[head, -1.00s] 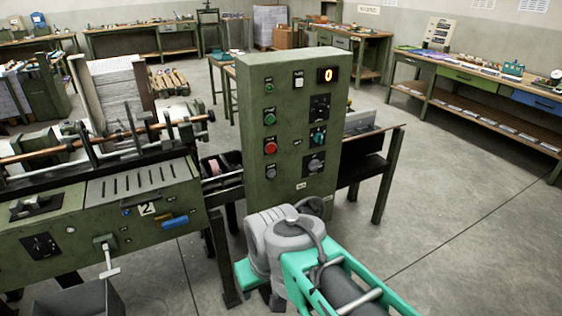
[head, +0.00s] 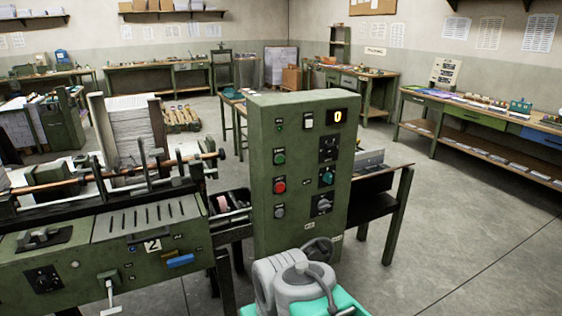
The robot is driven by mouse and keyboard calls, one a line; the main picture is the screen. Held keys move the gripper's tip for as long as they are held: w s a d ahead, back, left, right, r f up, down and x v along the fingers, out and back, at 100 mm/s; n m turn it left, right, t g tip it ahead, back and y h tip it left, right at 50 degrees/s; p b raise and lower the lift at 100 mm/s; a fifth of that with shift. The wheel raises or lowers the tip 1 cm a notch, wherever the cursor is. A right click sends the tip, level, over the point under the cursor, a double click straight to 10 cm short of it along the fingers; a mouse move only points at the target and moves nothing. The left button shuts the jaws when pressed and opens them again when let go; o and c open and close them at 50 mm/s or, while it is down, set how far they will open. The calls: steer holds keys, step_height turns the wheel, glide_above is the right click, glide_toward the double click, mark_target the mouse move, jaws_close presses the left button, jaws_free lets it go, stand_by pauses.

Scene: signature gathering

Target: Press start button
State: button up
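A green control cabinet (head: 263,234) stands upright in the middle of the head view. Its front has a green button (head: 279,157) above a red button (head: 279,187) and a grey button (head: 280,211). The labels are too small to read, so I cannot confirm which one is start. A small display (head: 340,116) at the top right glows with a 0. Grey and teal links of my arm show at the bottom, in front of the cabinet's base and below the buttons. I cannot make out my gripper's fingers.
A green machine (head: 130,262) marked 2, with a copper-coloured shaft and a paper stack (head: 128,140), stands left of the cabinet. A dark bench (head: 392,212) adjoins its right side. Workbenches line the walls. The grey floor (head: 455,250) at the right is open.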

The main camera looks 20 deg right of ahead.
jaws_close()
stand_by(1.4)
